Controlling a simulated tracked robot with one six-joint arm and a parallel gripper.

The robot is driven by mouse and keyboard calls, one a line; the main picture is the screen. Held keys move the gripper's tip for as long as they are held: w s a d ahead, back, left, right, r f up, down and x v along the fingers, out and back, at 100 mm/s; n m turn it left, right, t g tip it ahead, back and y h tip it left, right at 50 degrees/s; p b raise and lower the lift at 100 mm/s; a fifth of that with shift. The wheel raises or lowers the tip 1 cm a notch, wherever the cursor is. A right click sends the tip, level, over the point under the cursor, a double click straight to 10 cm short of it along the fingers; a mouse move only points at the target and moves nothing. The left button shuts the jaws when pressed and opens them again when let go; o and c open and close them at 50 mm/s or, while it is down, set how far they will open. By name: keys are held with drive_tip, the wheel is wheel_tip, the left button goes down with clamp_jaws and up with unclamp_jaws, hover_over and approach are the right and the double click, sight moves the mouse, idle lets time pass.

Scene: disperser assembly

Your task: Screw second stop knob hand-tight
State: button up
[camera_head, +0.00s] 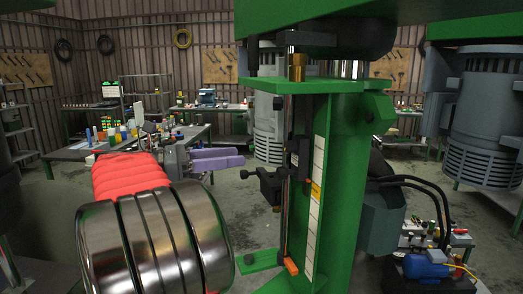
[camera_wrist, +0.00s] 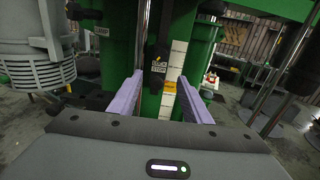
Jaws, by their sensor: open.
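My gripper (camera_head: 241,157) has two purple fingers and is open, pointing right toward the green column, with a gap left of the vertical rod. In the wrist view, my gripper (camera_wrist: 160,79) shows nothing held between its fingers. A dark block with "LOCK STOP" lettering (camera_wrist: 158,66) appears between and beyond the fingertips. In the head view, a black stop block (camera_head: 270,186) sits on the rod below finger height, and another dark fitting (camera_head: 299,147) is beside the rod higher up. I cannot tell which part is the second stop knob, or whether it is tight.
The green column (camera_head: 343,180) carries a white scale strip (camera_head: 313,215), a brass fitting (camera_head: 297,67) at the top and an orange piece (camera_head: 291,266) near the foot. A hose runs to a blue pump unit (camera_head: 425,266) at lower right. Workbenches stand behind.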

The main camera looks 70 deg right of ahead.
sight(286, 149)
drive_tip(key=shift+d+r, duration=0.1)
drive_tip(key=shift+r, duration=0.1)
drive_tip(key=shift+s, duration=0.1)
drive_tip(key=x, duration=1.3)
drive_tip(key=shift+s+d, duration=0.2)
drive_tip(key=shift+s, duration=0.15)
drive_tip(key=shift+c, duration=0.4)
drive_tip(key=c, duration=1)
drive_tip(key=shift+o, duration=0.2)
drive_tip(key=shift+r, duration=0.1)
